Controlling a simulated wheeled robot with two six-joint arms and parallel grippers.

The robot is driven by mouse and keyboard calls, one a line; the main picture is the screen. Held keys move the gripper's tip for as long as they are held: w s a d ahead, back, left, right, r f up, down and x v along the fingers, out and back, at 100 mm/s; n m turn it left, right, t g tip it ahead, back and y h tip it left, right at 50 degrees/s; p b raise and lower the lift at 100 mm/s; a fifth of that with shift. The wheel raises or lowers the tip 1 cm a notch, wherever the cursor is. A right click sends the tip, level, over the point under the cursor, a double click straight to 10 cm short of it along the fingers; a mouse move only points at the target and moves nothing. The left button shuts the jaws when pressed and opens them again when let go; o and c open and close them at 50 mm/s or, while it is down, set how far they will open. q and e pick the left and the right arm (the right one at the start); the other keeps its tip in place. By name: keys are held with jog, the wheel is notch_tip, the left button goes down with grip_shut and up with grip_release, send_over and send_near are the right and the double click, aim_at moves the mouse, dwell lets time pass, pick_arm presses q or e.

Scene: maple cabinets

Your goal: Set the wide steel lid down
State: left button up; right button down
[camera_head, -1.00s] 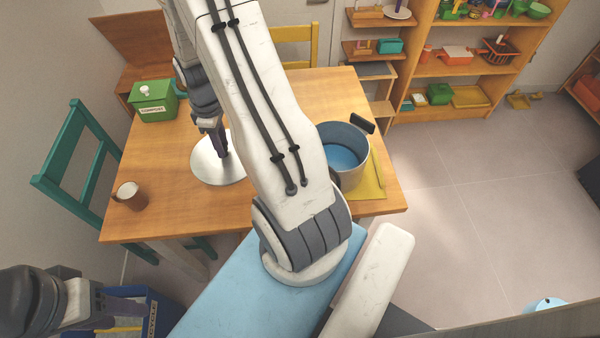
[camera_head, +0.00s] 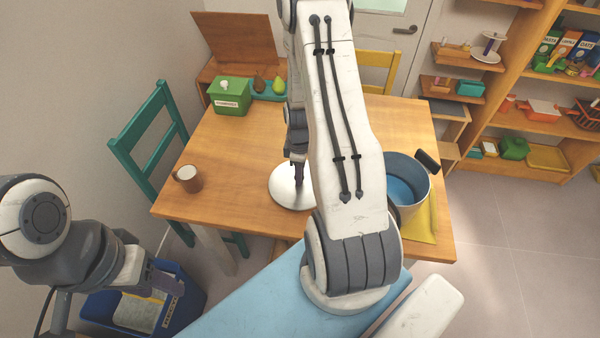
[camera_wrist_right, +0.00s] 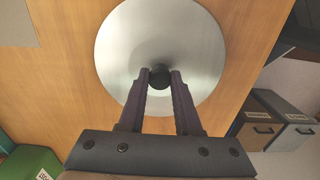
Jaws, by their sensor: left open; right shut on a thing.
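The wide steel lid (camera_head: 283,190) is a round silver disc with a dark knob, over the wooden table (camera_head: 235,203). My right gripper (camera_head: 299,172) is above it. In the right wrist view, my right gripper (camera_wrist_right: 160,80) is shut on the black knob of the lid (camera_wrist_right: 125,50). The lid looks level; I cannot tell whether it touches the table. My arm hides part of it in the head view. My left gripper (camera_head: 165,283) is open and empty at the lower left, away from the table.
A blue pot (camera_head: 408,185) stands on a yellow mat (camera_head: 425,222) at the table's right. A brown mug (camera_head: 187,179) stands at the left edge, and a green box (camera_head: 229,96) and a pear (camera_head: 279,84) at the back. A teal chair (camera_head: 150,135) is left of the table.

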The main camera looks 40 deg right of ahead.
jog(key=shift+f, duration=0.2)
jog(key=c, duration=0.6)
grip_release()
jog(key=shift+r, duration=0.1)
notch_tip(320, 180, up, 12)
jog(key=shift+r+b, duration=0.2)
jog(key=shift+b, duration=0.1)
